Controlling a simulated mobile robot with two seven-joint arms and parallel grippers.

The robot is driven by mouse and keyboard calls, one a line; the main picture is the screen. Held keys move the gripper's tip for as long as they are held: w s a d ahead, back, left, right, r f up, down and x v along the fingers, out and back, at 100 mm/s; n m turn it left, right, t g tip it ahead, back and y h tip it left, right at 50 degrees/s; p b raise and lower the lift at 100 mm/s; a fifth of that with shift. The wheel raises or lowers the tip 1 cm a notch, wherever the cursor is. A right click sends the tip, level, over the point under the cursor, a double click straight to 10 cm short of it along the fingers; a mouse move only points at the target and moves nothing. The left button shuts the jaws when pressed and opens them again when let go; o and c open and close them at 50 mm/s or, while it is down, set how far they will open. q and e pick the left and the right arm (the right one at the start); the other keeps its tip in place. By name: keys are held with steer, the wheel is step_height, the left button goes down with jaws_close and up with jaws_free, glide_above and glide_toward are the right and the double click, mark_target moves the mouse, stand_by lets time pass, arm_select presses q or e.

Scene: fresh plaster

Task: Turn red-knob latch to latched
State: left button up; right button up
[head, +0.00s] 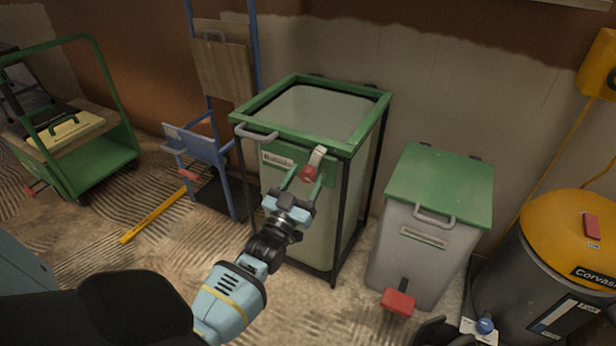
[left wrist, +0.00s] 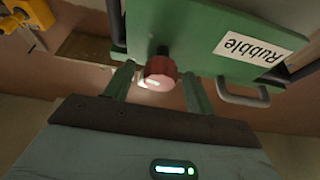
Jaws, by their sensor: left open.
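The red-knob latch (head: 309,173) is on the green front panel of the bin labelled Rubble (head: 277,160). Its pale lever slants up and to the right from the red knob in the head view. In the left wrist view the red knob (left wrist: 160,70) sits between my finger ends, with a gap on each side. My left gripper (head: 305,187) is open, with its green fingers reaching toward the knob. It also shows in the left wrist view (left wrist: 158,82).
A grey bin with a green lid (head: 441,185) and red pedal (head: 398,301) stands to the right. A yellow-topped vacuum (head: 575,240) is at far right. A blue hand truck (head: 205,148) and green cart (head: 105,165) stand left. A yellow level (head: 155,215) lies on the floor.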

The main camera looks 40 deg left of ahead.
arm_select(q)
steer(key=shift+w+a+r, duration=0.15)
steer(key=shift+w+r, duration=0.1)
steer(key=shift+w, duration=0.35)
arm_select(e)
steer(key=shift+f, duration=0.15)
steer(key=shift+s, duration=0.1)
